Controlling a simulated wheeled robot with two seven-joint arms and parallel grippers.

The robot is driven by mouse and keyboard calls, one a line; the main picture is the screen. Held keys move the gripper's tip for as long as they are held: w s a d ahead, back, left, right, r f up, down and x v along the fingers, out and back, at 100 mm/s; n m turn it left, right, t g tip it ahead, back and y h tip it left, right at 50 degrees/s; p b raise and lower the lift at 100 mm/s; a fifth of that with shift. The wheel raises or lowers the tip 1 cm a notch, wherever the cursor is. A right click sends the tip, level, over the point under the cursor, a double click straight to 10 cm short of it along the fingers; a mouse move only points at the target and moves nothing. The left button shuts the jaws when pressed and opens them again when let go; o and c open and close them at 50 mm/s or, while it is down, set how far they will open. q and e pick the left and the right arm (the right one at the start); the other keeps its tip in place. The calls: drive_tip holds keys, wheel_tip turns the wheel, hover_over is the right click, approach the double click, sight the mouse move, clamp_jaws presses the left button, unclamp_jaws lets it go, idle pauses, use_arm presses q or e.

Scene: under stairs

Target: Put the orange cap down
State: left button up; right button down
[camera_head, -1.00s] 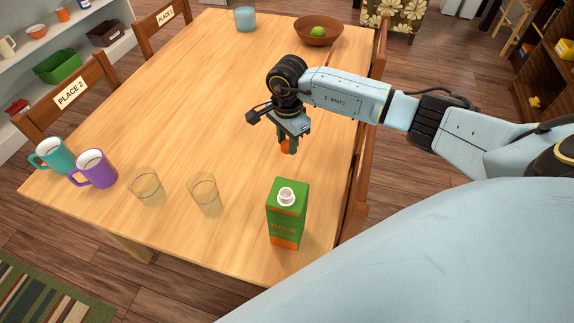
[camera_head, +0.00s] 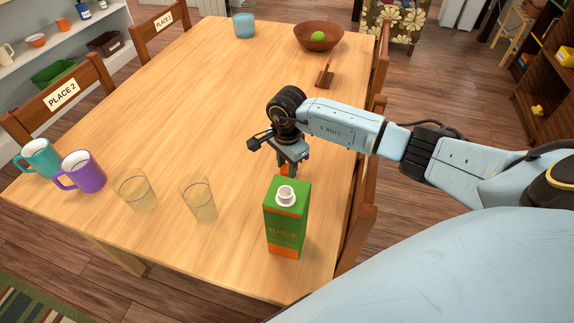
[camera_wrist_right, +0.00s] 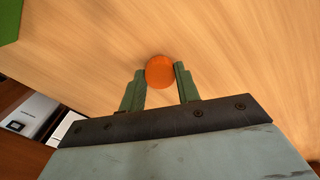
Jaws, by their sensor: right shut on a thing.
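The orange cap (camera_wrist_right: 160,71) is between the two finger ends of my right gripper (camera_head: 288,170) in the right wrist view, and the gripper is shut on it. In the head view the gripper points down over the table, just behind the juice carton. Only a small part of the cap (camera_head: 284,170) shows there, low between the fingers. I cannot tell whether the cap touches the wood. The green and orange juice carton (camera_head: 285,222) stands upright with a bare white spout on top. My left gripper is not in view.
Two clear glasses (camera_head: 198,200) stand left of the carton. A purple mug (camera_head: 83,173) and a teal mug (camera_head: 42,158) are farther left. A brown bowl (camera_head: 313,42) with a green fruit, a small brown object (camera_head: 325,76) and a blue cup (camera_head: 244,25) stand far back. The table middle (camera_head: 200,105) is clear.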

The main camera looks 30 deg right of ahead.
sight(287, 168)
drive_tip(key=shift+f, duration=0.25)
drive_tip(key=c, duration=1.5)
unclamp_jaws()
drive_tip(key=shift+f, duration=0.1)
drive_tip(key=o, duration=0.5)
drive_tip(key=shift+a, duration=0.15)
drive_tip(key=shift+r+p, duration=0.3)
drive_tip(key=shift+r, duration=0.35)
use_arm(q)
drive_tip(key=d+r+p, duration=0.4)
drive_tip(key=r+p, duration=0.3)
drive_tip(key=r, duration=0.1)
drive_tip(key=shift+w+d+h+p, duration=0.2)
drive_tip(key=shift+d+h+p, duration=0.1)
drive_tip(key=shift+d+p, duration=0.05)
use_arm(e)
drive_tip(key=shift+r, duration=5.65)
drive_tip(key=shift+r, duration=0.1)
